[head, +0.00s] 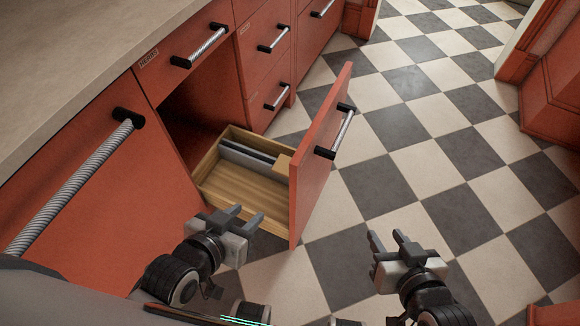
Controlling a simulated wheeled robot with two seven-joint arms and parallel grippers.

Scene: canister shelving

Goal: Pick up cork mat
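A small tan piece (283,165), which may be the cork mat, shows at the right side inside an open wooden drawer (216,181), close to the drawer's red front. Part of it is hidden behind that front, so I cannot be sure what it is. My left gripper (246,215) is open and empty, near the drawer's near end. My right gripper (385,236) is open and empty over the checkered floor, to the right of the drawer front. Neither gripper touches the tan piece.
The red drawer front (318,165) with its bar handle (341,132) stands out from the cabinet. Flat grey and dark items (247,156) lie along the drawer's far side. The pale countertop (80,55) is at upper left. The checkered floor (440,165) at right is clear.

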